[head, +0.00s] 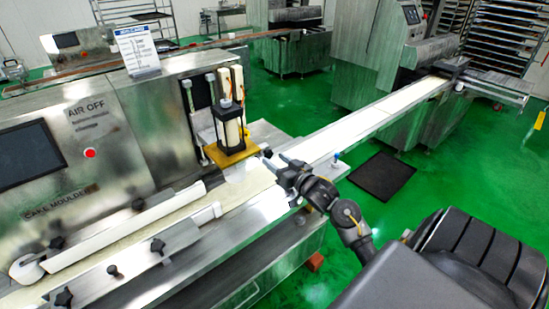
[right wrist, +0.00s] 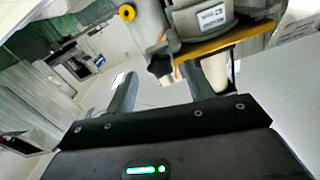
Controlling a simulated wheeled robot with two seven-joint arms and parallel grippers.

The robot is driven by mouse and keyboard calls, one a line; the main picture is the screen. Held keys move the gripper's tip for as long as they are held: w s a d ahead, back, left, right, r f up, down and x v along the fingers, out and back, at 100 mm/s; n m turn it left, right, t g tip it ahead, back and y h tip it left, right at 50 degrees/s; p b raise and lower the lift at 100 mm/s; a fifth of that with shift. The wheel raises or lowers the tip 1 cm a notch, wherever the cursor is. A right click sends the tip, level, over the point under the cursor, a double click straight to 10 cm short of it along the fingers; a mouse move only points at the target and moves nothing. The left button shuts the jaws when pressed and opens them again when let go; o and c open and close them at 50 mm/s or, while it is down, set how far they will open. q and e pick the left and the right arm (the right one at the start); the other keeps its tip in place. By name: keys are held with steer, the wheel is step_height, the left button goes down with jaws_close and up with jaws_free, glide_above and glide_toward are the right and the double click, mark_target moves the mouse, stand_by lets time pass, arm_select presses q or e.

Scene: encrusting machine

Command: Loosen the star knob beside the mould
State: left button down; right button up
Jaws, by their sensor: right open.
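The mould (head: 230,125) is a black-framed unit with pale cylinders above a yellow plate (head: 232,152), over the conveyor. A dark star knob (head: 267,152) sits at the plate's right side; it also shows in the right wrist view (right wrist: 159,64). My right gripper (head: 274,160) is open beside the knob. In the right wrist view, its two fingers (right wrist: 158,76) are apart and the knob appears between their tips; I cannot tell whether they touch it. My left gripper is not in view.
The long white conveyor belt (head: 370,122) runs to the upper right. Other black knobs (head: 112,270) line the front rail. The machine cabinet (head: 60,130) stands at left. A dark mat (head: 382,176) lies on the green floor.

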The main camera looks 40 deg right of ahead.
steer(key=shift+w, duration=0.75)
steer(key=shift+c, duration=0.4)
steer(key=c, duration=0.9)
